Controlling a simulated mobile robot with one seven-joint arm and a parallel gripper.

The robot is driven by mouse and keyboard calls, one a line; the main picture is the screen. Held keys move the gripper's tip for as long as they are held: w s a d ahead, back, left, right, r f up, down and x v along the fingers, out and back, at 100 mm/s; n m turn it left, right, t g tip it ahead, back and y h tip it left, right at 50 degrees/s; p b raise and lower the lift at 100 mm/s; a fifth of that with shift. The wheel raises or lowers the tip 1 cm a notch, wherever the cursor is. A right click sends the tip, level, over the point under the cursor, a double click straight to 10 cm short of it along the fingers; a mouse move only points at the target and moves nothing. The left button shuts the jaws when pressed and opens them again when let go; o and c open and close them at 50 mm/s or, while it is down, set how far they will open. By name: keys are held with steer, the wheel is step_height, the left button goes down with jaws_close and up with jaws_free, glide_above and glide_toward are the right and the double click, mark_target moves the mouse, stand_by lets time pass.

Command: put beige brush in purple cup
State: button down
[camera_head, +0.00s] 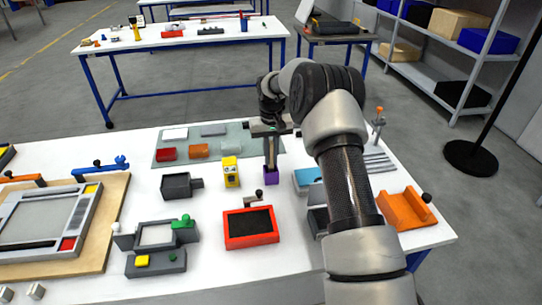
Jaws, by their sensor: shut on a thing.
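The purple cup (270,176) stands on the white table near the middle of the picture. An upright, narrow, brownish object, seemingly the beige brush (271,152), is directly above the cup in the picture, with its lower end at the cup's mouth. I cannot tell whether that end is inside the cup or just over it. My gripper (270,133) is at the upper end of the brush and shut on it. The fingertips are small and partly hidden by dark parts of my wrist.
A yellow block (231,172) stands close left of the cup. A red tray (251,228) with a dark inset lies in front. A blue-topped box (307,179) is to the right, beside my arm. A grey-green mat (223,143) with small blocks lies behind left.

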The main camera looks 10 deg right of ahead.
steer(key=shift+f, duration=0.15)
steer(key=c, duration=1.8)
jaws_free()
steer(key=shift+o, duration=0.2)
